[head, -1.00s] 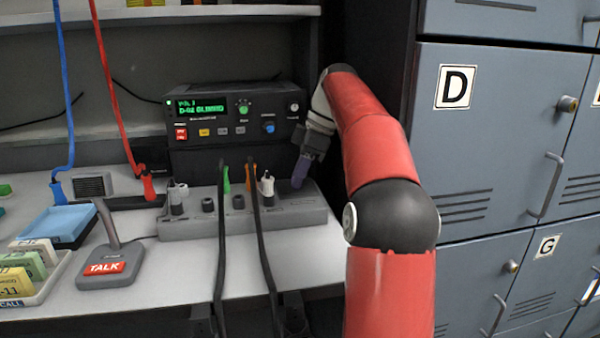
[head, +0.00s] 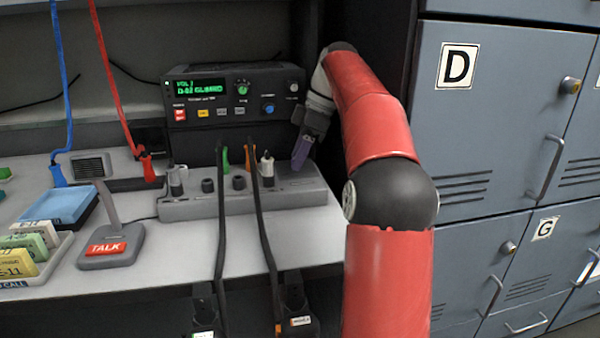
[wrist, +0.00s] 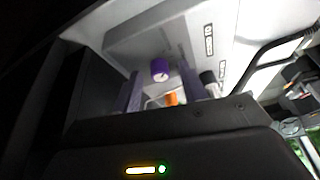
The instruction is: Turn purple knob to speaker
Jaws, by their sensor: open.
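The purple knob (wrist: 160,70) is a short round knob with a pale mark on its face. It shows in the wrist view on a light grey panel (wrist: 130,35). My gripper (wrist: 161,86) is open, with one dark finger on each side of the knob; I cannot tell whether either touches it. In the head view my gripper (head: 299,160) points down at the right end of the grey switch box (head: 195,207), and the knob does not show there. Small labels on the panel are too blurred to read.
An orange part (wrist: 171,99) and a dark knob (wrist: 208,80) are close by in the wrist view. Cables hang in front of the box. The radio (head: 235,93) stands behind, lockers (head: 485,120) at right, and a TALK microphone base (head: 110,248) at left.

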